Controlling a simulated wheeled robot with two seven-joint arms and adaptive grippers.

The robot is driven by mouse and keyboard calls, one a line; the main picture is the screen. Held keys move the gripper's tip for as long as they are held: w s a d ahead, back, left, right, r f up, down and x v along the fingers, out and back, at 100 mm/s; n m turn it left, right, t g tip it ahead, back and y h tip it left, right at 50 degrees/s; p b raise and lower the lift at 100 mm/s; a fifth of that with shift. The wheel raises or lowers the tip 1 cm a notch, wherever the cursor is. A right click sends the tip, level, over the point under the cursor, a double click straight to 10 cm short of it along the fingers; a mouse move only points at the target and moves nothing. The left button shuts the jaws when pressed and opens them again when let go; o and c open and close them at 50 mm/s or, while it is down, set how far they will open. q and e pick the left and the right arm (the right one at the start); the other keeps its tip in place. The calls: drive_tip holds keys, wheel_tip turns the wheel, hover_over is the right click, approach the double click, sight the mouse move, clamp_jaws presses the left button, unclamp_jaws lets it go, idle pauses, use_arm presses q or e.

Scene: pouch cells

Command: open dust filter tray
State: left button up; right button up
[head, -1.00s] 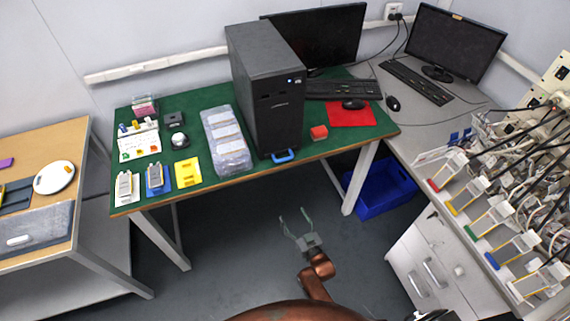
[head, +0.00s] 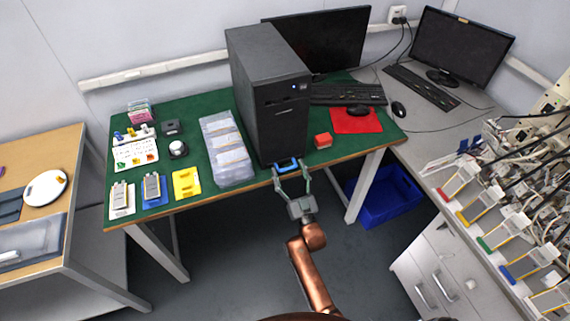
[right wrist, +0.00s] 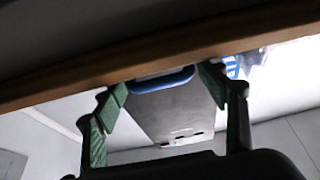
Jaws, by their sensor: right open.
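The dust filter tray shows as a blue handle (head: 287,166) at the bottom front of the black computer tower (head: 278,110), at the green table's front edge. The rest of the tray is hidden. My right gripper (head: 291,172) is open, just in front of the handle, one finger on each side of it. In the right wrist view the blue handle (right wrist: 162,80) shows between the two green fingers (right wrist: 160,90), with a brown table edge above it. I see no grip on it; whether a finger touches it I cannot tell. My left gripper is not in view.
The green table (head: 190,105) has a clear plastic box (head: 228,150) left of the tower and a red block (head: 323,140) right of it. Its front edge lies close to my right gripper. A blue bin (head: 385,205) stands on the floor below. The floor in front is free.

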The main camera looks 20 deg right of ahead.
drive_tip(key=shift+w+r, duration=0.15)
drive_tip(key=shift+w, duration=0.25)
drive_tip(key=c, duration=1.4)
drive_tip(key=shift+s, duration=0.1)
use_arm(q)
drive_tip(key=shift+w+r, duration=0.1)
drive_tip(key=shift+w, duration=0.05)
use_arm(e)
drive_tip(key=shift+s, duration=0.1)
